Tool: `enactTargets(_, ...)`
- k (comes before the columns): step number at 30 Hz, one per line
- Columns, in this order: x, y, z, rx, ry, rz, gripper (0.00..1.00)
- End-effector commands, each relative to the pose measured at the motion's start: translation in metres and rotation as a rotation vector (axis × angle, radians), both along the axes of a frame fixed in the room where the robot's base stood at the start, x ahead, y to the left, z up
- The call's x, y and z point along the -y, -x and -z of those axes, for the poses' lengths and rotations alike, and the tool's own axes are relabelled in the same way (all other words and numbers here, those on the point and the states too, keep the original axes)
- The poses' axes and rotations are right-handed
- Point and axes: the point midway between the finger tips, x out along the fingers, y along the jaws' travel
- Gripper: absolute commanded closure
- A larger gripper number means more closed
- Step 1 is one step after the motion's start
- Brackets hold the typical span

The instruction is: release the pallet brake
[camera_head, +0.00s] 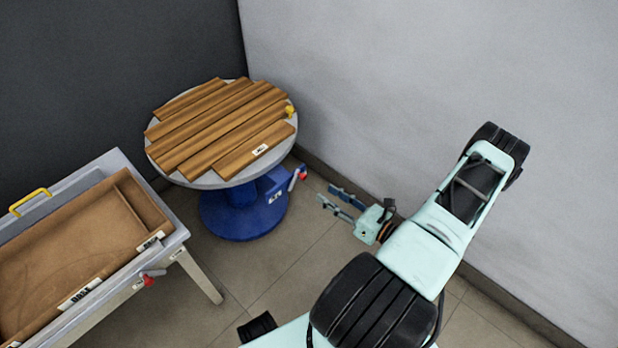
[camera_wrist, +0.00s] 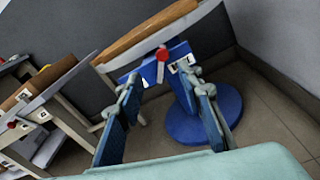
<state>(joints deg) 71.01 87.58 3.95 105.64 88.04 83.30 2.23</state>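A round grey turntable with a wooden slatted top (camera_head: 215,125) stands on a blue pedestal (camera_head: 240,212) near the corner. A small lever with a red knob (camera_head: 303,172) sticks out from the pedestal's blue upper part, below the rim. The red knob (camera_wrist: 162,54) also shows in the wrist view, ahead of and between my fingers, with white labels beside it. My gripper (camera_head: 329,195) is open and empty, to the right of and lower in the picture than the lever, apart from it. Its spread fingers show in the wrist view (camera_wrist: 160,95).
A grey table (camera_head: 118,158) with a brown tray (camera_head: 60,240), a yellow handle (camera_head: 30,202) and another red-tipped lever (camera_head: 149,280) stands at left. Walls close the corner behind and right of the turntable. Tiled floor (camera_head: 265,290) lies bare between the table and my arm.

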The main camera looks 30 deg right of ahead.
Motion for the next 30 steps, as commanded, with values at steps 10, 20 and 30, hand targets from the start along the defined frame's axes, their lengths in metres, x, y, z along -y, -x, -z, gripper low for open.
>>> enactTargets(10,-0.011,-0.028,0.000,0.028,-0.045,0.045,0.66)
enactTargets(20,-0.031,-0.084,0.001,0.026,-0.042,0.044,0.66)
enactTargets(30,-0.037,-0.102,-0.001,0.024,-0.042,0.046,0.66)
